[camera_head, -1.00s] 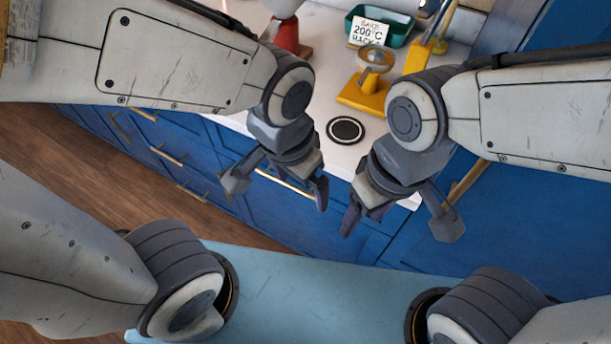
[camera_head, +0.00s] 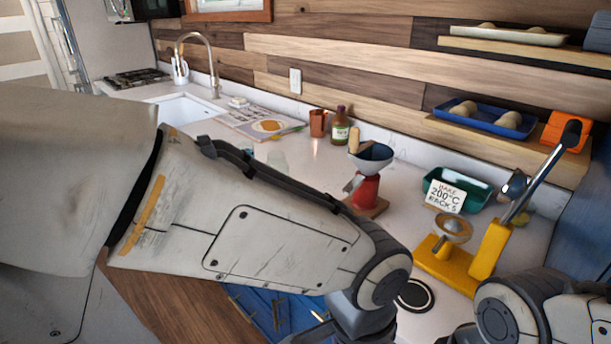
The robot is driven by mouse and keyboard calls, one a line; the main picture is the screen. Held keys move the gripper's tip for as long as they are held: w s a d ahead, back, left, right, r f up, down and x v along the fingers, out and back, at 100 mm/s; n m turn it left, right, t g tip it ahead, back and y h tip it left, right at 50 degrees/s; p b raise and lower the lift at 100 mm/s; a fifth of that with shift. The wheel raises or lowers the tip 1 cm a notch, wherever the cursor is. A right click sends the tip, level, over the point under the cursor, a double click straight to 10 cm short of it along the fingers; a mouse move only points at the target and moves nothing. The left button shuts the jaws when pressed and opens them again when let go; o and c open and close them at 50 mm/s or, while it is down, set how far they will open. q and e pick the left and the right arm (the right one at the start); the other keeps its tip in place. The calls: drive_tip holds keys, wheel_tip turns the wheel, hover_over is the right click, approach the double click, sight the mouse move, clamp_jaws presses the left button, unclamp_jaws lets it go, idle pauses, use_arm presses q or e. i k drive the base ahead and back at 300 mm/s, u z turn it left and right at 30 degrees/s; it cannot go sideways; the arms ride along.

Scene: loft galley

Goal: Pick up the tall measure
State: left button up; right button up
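A copper-coloured cup (camera_head: 318,123) stands upright at the back of the white counter, left of a green-brown bottle. A faint clear glass vessel (camera_head: 277,160) stands nearer, just above my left arm. I cannot tell for sure which one is the tall measure. My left arm crosses the middle of the view. Only a small part of its gripper (camera_head: 312,332) shows at the bottom edge, well in front of and below both vessels, so its opening is hidden. My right arm's elbow is at the bottom right; its gripper is out of frame.
A red stand with a dark funnel (camera_head: 370,158), a yellow press (camera_head: 488,250), a green tray (camera_head: 458,188) with a card, and a black round mat (camera_head: 414,296) occupy the right counter. Shelves overhang at right.

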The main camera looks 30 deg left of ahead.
sight(249, 146)
drive_tip(key=u, duration=1.1)
